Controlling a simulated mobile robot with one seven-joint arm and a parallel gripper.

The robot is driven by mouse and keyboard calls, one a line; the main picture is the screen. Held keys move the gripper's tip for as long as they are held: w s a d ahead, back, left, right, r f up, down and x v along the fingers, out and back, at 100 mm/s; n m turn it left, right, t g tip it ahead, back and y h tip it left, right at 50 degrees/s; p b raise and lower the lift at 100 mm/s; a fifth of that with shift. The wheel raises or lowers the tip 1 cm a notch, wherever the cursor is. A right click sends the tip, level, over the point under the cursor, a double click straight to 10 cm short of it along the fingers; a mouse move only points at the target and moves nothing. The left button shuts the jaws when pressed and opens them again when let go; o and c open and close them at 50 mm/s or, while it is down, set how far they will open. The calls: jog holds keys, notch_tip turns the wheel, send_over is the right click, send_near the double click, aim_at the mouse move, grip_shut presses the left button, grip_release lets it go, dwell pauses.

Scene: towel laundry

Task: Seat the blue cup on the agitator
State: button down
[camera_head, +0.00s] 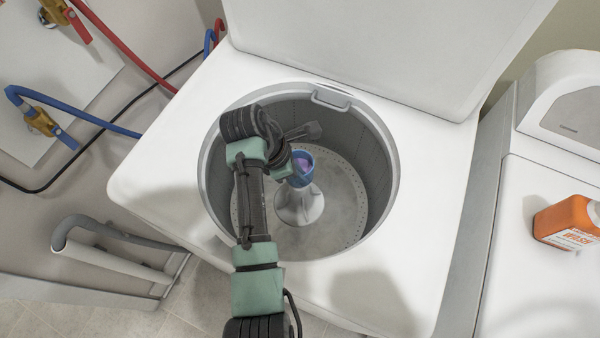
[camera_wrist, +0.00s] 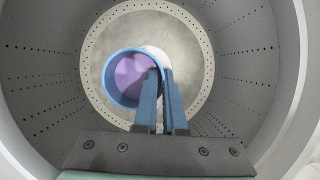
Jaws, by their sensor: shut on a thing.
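The blue cup (camera_head: 303,167) is inside the washer drum, above or at the top of the grey agitator (camera_head: 300,203). I cannot tell whether it rests on it. Its purple inside faces up. My gripper (camera_head: 291,168) reaches into the drum and is shut on the cup's rim on its left side. In the wrist view the cup (camera_wrist: 133,80) shows its round opening, with my gripper's blue fingers (camera_wrist: 162,85) at its right wall. The agitator (camera_wrist: 158,55) is mostly hidden behind the cup there; only a pale part shows.
The drum wall (camera_head: 375,160) surrounds my arm, with a latch (camera_head: 331,99) at the back rim. The raised lid (camera_head: 370,50) stands behind. An orange detergent bottle (camera_head: 565,220) lies on the white machine to the right. Hoses and valves are at the left.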

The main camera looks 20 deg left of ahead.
jog(key=shift+f+b, duration=1.05)
jog(key=shift+f, duration=0.25)
jog(key=shift+r+p, duration=0.1)
jog(key=shift+p, duration=0.9)
jog(key=shift+f, duration=0.5)
dwell(0.4)
jog(key=c, duration=1.3)
grip_release()
jog(key=p+v, duration=1.1)
jog(key=shift+p, duration=0.3)
